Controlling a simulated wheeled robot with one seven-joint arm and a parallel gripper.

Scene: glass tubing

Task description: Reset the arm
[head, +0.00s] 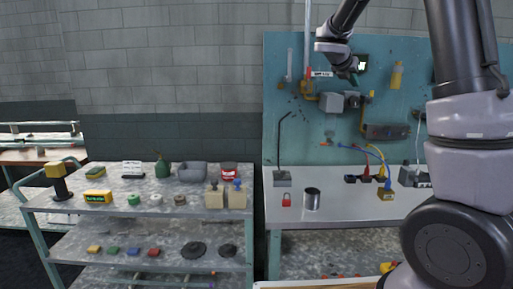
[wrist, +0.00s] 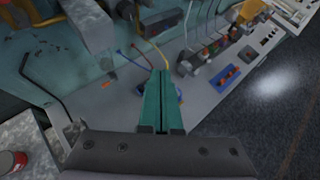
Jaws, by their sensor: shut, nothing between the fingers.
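My gripper (wrist: 163,100) shows in the wrist view with its two green fingers pressed together and nothing between them. It points down over the white bench (wrist: 205,105). In the head view my arm enters from the right and reaches up and across, with my gripper (head: 354,76) in front of the teal back panel (head: 295,110), well above the bench top (head: 330,212). The fingertips are small and hard to make out in the head view. No part of the gripper visibly touches anything.
A glass tube (head: 307,40) stands upright on the panel close to my gripper. A loaded cart (head: 130,207) stands left.

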